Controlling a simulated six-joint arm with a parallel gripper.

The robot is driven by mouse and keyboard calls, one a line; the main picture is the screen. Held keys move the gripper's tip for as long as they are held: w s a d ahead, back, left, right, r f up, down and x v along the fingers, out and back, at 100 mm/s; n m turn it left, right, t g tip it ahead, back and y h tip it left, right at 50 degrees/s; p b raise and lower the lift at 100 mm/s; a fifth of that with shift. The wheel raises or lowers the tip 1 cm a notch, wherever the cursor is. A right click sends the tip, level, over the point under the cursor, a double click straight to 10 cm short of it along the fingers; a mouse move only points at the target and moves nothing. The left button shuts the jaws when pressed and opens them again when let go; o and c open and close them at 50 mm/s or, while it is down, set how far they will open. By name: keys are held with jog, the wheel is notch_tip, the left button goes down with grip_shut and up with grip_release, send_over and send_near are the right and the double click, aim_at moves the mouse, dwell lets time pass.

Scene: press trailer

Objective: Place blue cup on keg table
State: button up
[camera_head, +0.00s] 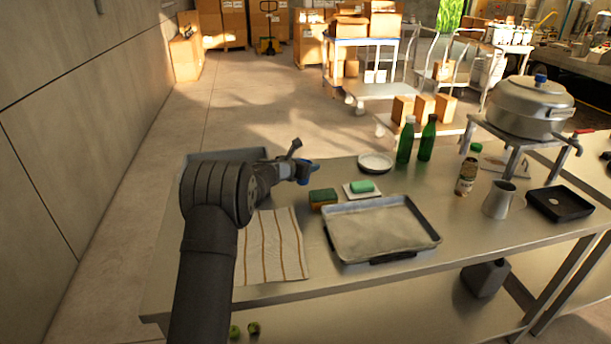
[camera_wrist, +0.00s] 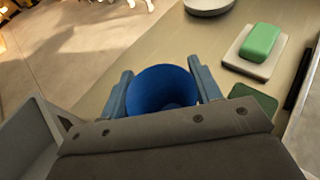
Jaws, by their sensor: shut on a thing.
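The blue cup (camera_wrist: 163,88) is between my gripper's two fingers in the wrist view, and I look down into its opening. My gripper (camera_wrist: 159,70) is shut on it. In the head view, my gripper (camera_head: 303,171) is above the back left part of the steel table, with a little of the blue cup (camera_head: 304,180) showing and the rest hidden. The keg table (camera_head: 498,132) is a small metal stand at the right, well away from my gripper. A large silver keg (camera_head: 530,107) with a blue knob on its lid and a tap stands on it.
Between them are a white plate (camera_head: 376,163), green soap (camera_head: 362,187), two green bottles (camera_head: 405,141), and a spice jar (camera_head: 467,175). A metal pitcher (camera_head: 498,201) and black tray (camera_head: 560,204) are below the stand. A baking tray (camera_head: 378,232) lies in front.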

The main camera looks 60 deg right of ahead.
jog(key=shift+f, duration=2.05)
jog(key=shift+f, duration=0.1)
jog(key=o, duration=1)
jog(key=shift+o, duration=0.2)
jog(key=shift+w+a+r, duration=0.1)
jog(key=shift+a+r, duration=0.1)
jog(key=v, duration=1.1)
jog(key=shift+a, duration=0.3)
